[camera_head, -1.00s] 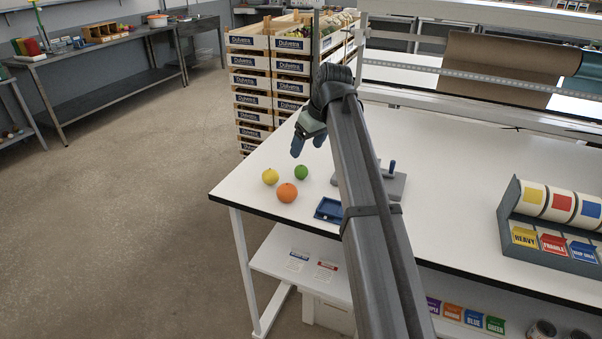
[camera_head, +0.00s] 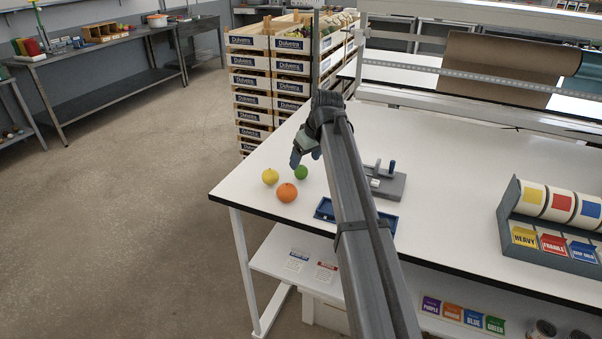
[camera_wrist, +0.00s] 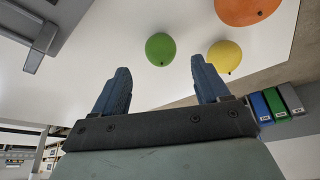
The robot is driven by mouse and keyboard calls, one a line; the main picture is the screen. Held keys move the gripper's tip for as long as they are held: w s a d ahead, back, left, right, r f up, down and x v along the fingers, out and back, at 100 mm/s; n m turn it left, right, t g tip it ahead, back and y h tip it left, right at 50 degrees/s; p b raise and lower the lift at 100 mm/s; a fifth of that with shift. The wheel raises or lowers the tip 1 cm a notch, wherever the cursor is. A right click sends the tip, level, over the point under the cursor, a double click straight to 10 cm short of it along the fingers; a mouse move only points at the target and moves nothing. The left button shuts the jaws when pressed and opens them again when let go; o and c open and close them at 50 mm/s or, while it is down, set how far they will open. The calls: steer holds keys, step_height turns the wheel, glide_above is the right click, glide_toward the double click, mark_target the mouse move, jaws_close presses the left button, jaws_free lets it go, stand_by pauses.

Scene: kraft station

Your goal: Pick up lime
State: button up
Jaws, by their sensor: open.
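The lime (camera_head: 301,172) is a small green ball on the white table, near its left end. In the wrist view the lime (camera_wrist: 160,49) lies ahead of and between the fingers, apart from them. My gripper (camera_head: 304,158) is open and empty, just above and behind the lime in the head view. Its two blue fingers (camera_wrist: 162,88) stand spread in the wrist view. A yellow lemon (camera_head: 270,176) lies left of the lime, and an orange (camera_head: 286,192) lies in front of both. The lemon (camera_wrist: 225,56) and orange (camera_wrist: 246,8) also show in the wrist view.
A blue tray (camera_head: 323,210) sits at the table's front edge, partly behind my arm. A grey fixture with a handle (camera_head: 386,184) stands to the right. A label rack (camera_head: 551,222) is farther right. Stacked crates (camera_head: 277,80) stand behind the table's left end.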

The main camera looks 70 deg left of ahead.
mark_target(302, 167)
steer(key=x, duration=0.4)
steer(key=shift+s+f, duration=0.1)
steer(key=shift+f, duration=0.35)
steer(key=c, duration=1.1)
steer(key=shift+c, duration=0.2)
steer(key=r, duration=0.9)
steer(key=shift+w+r, duration=0.3)
steer(key=w+d+n+g, duration=0.1)
steer(key=w+d+n, duration=0.2)
steer(key=w, duration=1.3)
steer(key=shift+w+d, duration=0.15)
steer(key=shift+d, duration=1.1)
